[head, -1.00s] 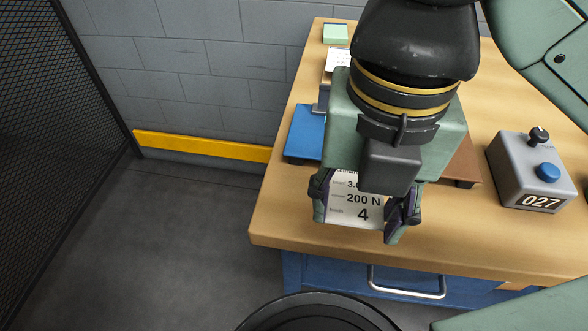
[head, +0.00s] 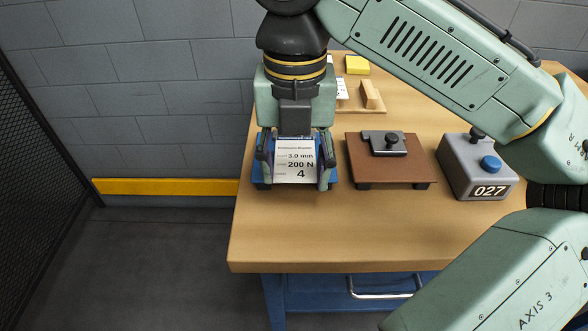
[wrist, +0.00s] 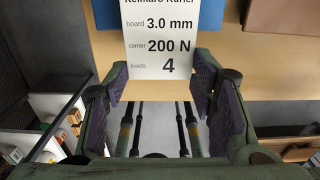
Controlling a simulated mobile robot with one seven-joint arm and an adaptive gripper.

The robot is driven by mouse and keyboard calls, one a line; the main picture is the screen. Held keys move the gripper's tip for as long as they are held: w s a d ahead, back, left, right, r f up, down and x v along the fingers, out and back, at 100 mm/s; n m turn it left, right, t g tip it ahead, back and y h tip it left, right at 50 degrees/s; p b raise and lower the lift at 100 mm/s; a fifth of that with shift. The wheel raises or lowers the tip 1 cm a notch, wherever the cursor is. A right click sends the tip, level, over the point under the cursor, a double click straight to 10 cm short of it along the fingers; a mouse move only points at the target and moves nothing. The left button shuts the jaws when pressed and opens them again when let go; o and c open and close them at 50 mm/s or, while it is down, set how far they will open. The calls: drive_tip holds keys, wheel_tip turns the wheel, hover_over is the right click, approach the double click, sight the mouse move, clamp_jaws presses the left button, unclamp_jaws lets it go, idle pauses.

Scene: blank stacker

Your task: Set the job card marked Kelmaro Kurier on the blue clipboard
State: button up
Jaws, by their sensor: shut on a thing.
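My gripper (head: 296,184) is shut on the white job card (head: 297,160), one finger at each side edge. The card also shows in the wrist view (wrist: 160,45), its top line cut off but reading Kelmaro Kurier, with 3.0 mm, 200 N and 4 below. The blue clipboard (head: 334,178) is behind and under the card in the head view, mostly hidden by my gripper. In the wrist view the blue clipboard (wrist: 211,14) shows on both sides of the card. I cannot tell whether the card touches it.
A brown clipboard (head: 400,171) with a dark clip lies to the right, and a grey box marked 027 (head: 478,172) stands beyond it. The bench front (head: 330,235) is clear.

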sight(294, 171)
drive_tip(key=shift+w+f, duration=0.15)
drive_tip(key=shift+w, duration=0.45)
drive_tip(key=shift+f, duration=1.7)
drive_tip(key=shift+f, duration=0.25)
drive_tip(key=shift+s+a+f, duration=0.1)
drive_tip(key=shift+f, duration=0.05)
drive_tip(key=shift+c, duration=0.5)
drive_tip(key=o, duration=0.8)
drive_tip(key=shift+f, duration=0.15)
drive_tip(key=shift+o, duration=0.4)
